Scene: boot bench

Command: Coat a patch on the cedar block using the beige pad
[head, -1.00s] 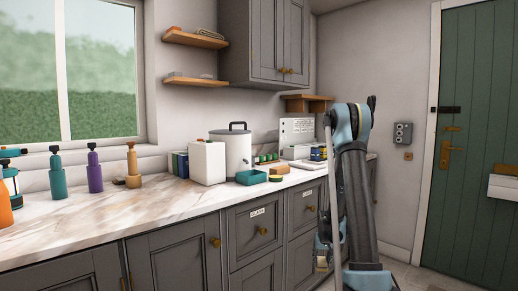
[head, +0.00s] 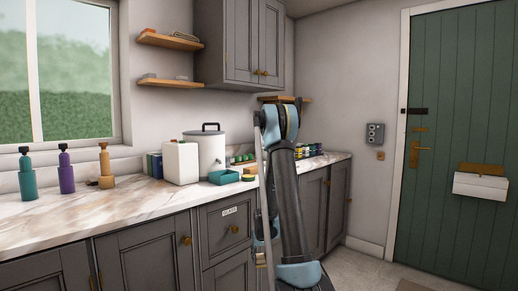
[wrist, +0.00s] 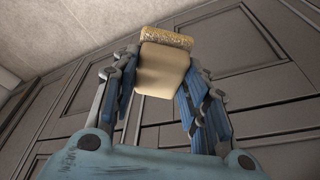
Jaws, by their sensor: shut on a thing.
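A beige pad (wrist: 162,68) with a rough, speckled tan strip along its far edge is held between the two blue fingers of my gripper (wrist: 160,60) in the wrist view. The gripper is shut on the pad, below counter height in front of the grey cabinet fronts. In the head view a small tan wooden block (head: 251,169), which looks like the cedar block, lies on the marble counter, partly hidden by my arm. The gripper is well apart from it. Any patch on the block is too small to tell.
A white canister (head: 181,162) and a lidded urn (head: 207,148) stand left and behind. Bottles, including a purple one (head: 66,172), line the left. The front marble (head: 110,207) is clear.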

